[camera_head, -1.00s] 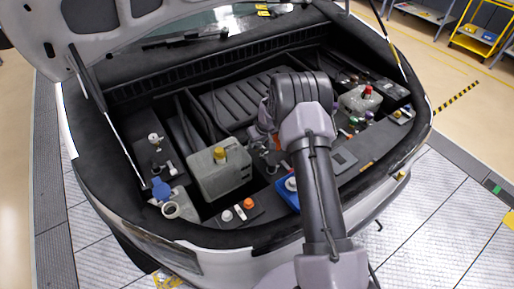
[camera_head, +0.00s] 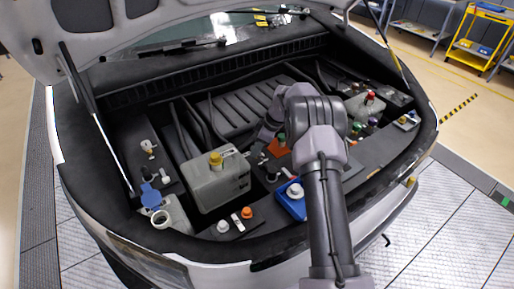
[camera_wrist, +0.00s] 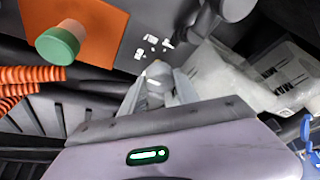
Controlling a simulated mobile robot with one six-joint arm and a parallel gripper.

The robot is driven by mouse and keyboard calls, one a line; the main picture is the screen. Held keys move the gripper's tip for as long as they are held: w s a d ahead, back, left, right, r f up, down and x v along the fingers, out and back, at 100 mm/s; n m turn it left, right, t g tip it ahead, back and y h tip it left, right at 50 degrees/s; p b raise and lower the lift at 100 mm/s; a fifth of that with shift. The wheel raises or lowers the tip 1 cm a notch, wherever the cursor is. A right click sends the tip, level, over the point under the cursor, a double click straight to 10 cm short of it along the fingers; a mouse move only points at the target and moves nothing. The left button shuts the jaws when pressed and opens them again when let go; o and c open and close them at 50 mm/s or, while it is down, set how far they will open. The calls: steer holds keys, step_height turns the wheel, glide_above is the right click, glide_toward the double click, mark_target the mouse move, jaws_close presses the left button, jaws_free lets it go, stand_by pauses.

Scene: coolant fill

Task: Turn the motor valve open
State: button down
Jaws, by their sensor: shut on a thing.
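My gripper (camera_wrist: 155,88) shows in the wrist view, its fingers closed around a small pale grey piece (camera_wrist: 154,76), which looks like a valve handle. Most of that piece is hidden between the fingers. A dark panel with white markings (camera_wrist: 150,46) lies just beyond the fingertips. In the head view my arm reaches into the engine bay, and its wrist hides much of the grip. A white lever (camera_head: 289,173) shows below the wrist, apart from it. Another white-handled valve (camera_head: 149,148) stands at the bay's left. I cannot tell from labels which is the motor valve.
An orange plate (camera_head: 277,149) with a green-topped knob (camera_wrist: 60,42) is close beside the gripper. An orange ribbed hose (camera_wrist: 35,76) runs near it. A grey tank with a yellow cap (camera_head: 217,180) and a blue container (camera_head: 290,203) stand nearby. The raised hood is overhead.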

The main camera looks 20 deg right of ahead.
steer(key=shift+n, duration=0.4)
steer(key=c, duration=0.9)
jaws_free()
steer(key=shift+r, duration=0.1)
steer(key=p+v, duration=0.5)
steer(key=v, duration=1.2)
steer(key=shift+w+d, duration=0.2)
steer(key=shift+d, duration=0.05)
steer(key=shift+r, duration=0.1)
